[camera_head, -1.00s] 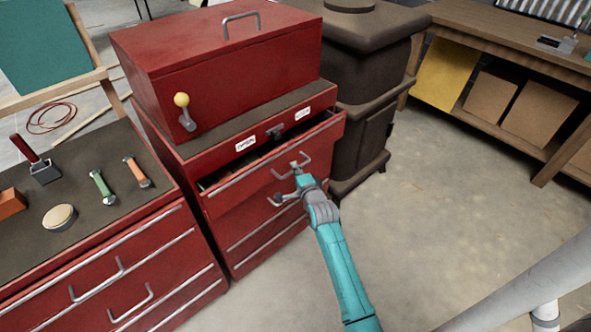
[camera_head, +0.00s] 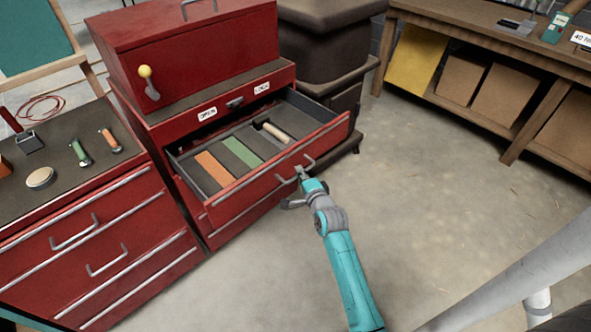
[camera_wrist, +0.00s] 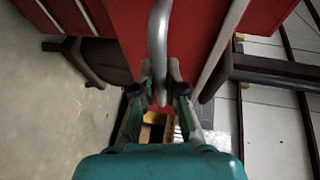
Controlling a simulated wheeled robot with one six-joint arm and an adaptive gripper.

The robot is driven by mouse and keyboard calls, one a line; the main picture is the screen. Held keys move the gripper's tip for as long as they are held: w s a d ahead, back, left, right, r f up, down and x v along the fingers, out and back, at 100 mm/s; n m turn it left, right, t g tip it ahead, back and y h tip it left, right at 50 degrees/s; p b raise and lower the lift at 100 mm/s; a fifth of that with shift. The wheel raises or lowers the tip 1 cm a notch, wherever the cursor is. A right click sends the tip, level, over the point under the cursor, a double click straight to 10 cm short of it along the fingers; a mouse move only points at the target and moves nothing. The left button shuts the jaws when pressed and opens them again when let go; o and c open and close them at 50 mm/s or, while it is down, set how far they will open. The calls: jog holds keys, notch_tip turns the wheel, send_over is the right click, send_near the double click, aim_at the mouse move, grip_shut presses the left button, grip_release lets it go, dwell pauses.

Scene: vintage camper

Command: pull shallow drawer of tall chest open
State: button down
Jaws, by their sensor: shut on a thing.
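The tall red chest (camera_head: 165,125) stands left of centre in the head view. Its shallow top drawer (camera_head: 247,197) is pulled well out, showing compartments with an orange strip, a green strip and a tool with a pale handle (camera_head: 274,132). My gripper (camera_head: 300,173) is at the drawer's front, shut on its grey bar handle (camera_head: 296,168). In the wrist view the handle (camera_wrist: 158,45) runs down between the two fingers (camera_wrist: 160,88), against the red drawer front. The exact finger contact is partly hidden.
A low red chest (camera_head: 85,235) with tools on top stands at left. A dark stove (camera_head: 325,50) is behind the drawer's right side. A wooden workbench (camera_head: 470,45) with boxes is at back right. The concrete floor (camera_head: 440,190) in front is clear.

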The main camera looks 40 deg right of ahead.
jog(key=shift+s, duration=1.05)
jog(key=c, duration=1.2)
grip_release()
jog(key=v, duration=1.2)
